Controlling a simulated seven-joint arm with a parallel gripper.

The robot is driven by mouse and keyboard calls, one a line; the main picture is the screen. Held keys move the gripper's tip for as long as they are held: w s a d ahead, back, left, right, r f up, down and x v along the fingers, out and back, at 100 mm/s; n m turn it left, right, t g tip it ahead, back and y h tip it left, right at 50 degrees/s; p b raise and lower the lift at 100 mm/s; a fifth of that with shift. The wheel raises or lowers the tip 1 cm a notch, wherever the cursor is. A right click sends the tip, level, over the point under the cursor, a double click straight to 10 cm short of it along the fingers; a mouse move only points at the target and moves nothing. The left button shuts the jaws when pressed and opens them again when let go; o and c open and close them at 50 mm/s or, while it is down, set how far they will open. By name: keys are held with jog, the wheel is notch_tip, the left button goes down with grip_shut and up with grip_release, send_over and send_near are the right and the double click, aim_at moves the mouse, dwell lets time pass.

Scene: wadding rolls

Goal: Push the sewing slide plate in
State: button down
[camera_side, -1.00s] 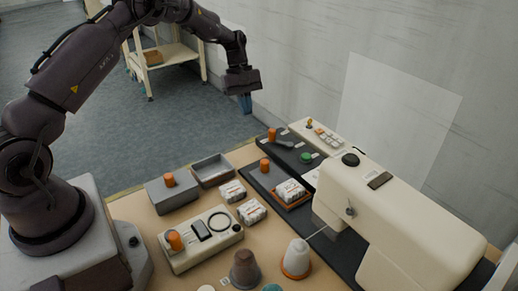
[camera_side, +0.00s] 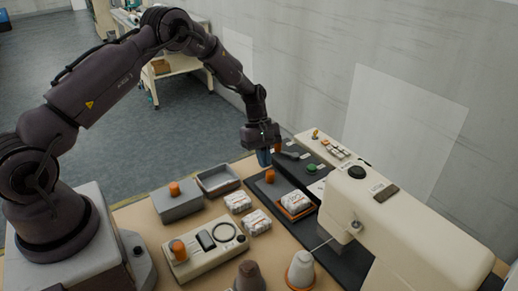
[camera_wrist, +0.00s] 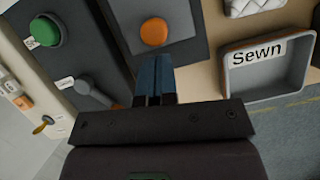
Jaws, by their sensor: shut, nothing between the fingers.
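The slide plate (camera_side: 256,189) looks like a flat dark plate with an upright orange knob (camera_side: 270,176), lying left of the cream sewing machine (camera_side: 420,225). A wrapped white wadding roll (camera_side: 295,201) sits in an orange-edged holder on the plate's near part. In the wrist view the plate's grey end (camera_wrist: 185,20) and its round orange knob (camera_wrist: 154,33) lie just beyond my fingertips. My gripper (camera_side: 264,158) is shut and empty, its blue fingers pointing down above the plate's far end, apart from the knob. The fingers also show in the wrist view (camera_wrist: 154,78).
A grey lever (camera_wrist: 95,92) and a green button (camera_wrist: 44,31) are on the dark panel beside the plate. The grey "Sewn" tray (camera_wrist: 268,85), a lidded grey box (camera_side: 178,204), two wrapped rolls and a control box (camera_side: 205,248) stand to the left.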

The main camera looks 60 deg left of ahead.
aim_at(302, 203)
jog(key=shift+d, duration=0.25)
jog(key=d, duration=1.4)
jog(key=shift+d, duration=0.4)
jog(key=shift+a, duration=0.1)
